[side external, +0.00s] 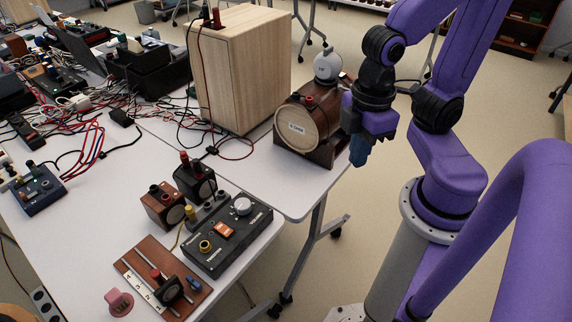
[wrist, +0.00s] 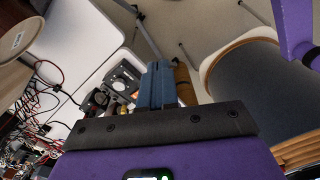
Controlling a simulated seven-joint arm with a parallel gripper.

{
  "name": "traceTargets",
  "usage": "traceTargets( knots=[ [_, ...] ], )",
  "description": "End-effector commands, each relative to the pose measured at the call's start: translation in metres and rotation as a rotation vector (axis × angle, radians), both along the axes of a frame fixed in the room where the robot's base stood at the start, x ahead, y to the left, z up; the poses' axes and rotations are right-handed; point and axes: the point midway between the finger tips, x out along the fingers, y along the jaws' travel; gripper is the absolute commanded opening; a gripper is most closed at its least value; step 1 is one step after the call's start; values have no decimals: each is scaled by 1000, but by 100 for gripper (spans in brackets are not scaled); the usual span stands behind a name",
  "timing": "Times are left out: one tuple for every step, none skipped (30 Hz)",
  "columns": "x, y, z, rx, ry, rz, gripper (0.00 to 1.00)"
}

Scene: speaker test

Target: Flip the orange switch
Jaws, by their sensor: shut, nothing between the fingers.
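The orange switch (side external: 225,230) sits on top of a dark control box (side external: 229,247) near the table's front corner. The box also has a silver-white knob and a brass-coloured terminal. My gripper (side external: 358,150) is up and to the right of the box in the side view, beside the wooden barrel and apart from the switch. Its blue fingers are shut and empty. In the wrist view the shut fingers (wrist: 158,84) point towards the table edge, and the control box (wrist: 124,77) shows just left of them. The switch is small there and partly hard to make out.
A wooden barrel (side external: 304,126) on a dark stand and a tall wooden cabinet (side external: 240,70) stand on the tables. Small speaker boxes (side external: 162,206) and a brown board (side external: 160,280) are close to the control box. Wires and devices crowd the left. Bare tabletop (side external: 285,187) lies right of the box.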

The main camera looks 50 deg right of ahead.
Motion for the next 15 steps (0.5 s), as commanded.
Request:
traceTargets(
  knots=[
    [-4,-3,1,1,-1,13,0],
    [-5,-4,1,1,-1,19,0],
    [-6,-5,1,0,-1,26,0],
    [-7,-6,1,0,-1,28,0],
    [-7,-6,1,0,-1,29,0],
    [-7,-6,1,-1,0,30,0],
    [-7,-6,1,-1,0,29,0],
    [-7,-6,1,-1,0,29,0],
    [-7,-6,1,-1,0,28,0],
    [-7,-6,1,-1,0,28,0],
    [-7,-6,1,0,-1,28,0],
    [-6,-6,1,0,-1,28,0],
    [-6,-6,1,0,-1,27,0],
    [-6,-5,1,0,-1,27,0],
    [-6,-5,1,0,-1,27,0]
  ],
)
